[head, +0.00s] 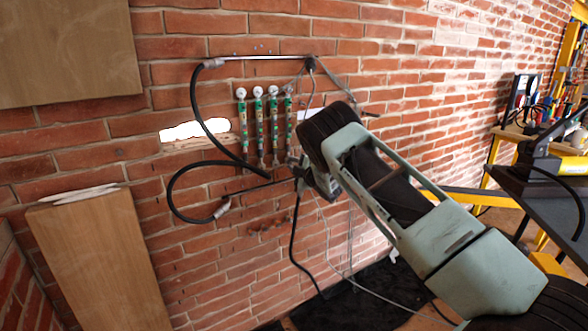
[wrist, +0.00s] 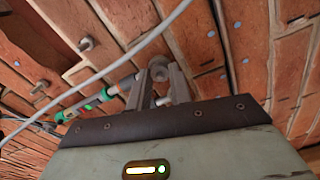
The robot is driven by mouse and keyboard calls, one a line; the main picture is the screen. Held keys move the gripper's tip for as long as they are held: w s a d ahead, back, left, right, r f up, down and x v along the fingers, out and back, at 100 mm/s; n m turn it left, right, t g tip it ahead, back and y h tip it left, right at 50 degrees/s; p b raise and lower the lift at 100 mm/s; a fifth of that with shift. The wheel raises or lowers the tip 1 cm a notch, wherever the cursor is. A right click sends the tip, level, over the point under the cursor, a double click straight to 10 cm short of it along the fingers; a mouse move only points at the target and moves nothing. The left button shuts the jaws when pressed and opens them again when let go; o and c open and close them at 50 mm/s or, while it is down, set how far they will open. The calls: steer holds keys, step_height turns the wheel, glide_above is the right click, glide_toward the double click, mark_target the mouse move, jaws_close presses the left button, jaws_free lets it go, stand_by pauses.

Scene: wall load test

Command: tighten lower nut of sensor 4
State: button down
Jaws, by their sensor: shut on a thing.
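Several slim sensors with green and dark bands hang upright side by side on the brick wall in the head view. The rightmost one, which I take as sensor 4 (head: 288,120), has its lower end close to my gripper (head: 297,163). In the wrist view a grey tube with green rings (wrist: 97,101) runs from the left to my gripper (wrist: 160,72). The two metal fingers are shut on a grey metal piece between their tips, apparently the lower nut (wrist: 158,73). The fingers hide part of the nut, so its tightness cannot be seen.
A black cable (head: 205,105) loops left of the sensors. A pale cable (wrist: 110,69) crosses close to my gripper in the wrist view. Wooden boards (head: 100,265) stand at the left, a dark bench (head: 545,190) at the right.

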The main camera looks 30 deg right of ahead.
steer(key=m, duration=0.2)
steer(key=m+b, duration=0.1)
steer(key=shift+d+f+m, duration=0.1)
steer(key=shift+f+m, duration=0.15)
steer(key=shift+m, duration=0.15)
steer(key=m+b, duration=0.1)
steer(key=m, duration=0.2)
steer(key=shift+s+m, duration=0.1)
steer(key=shift+m, duration=0.2)
steer(key=m+b, duration=0.2)
steer(key=m, duration=1)
steer(key=shift+m, duration=0.4)
steer(key=m, duration=0.5)
steer(key=shift+m, duration=0.4)
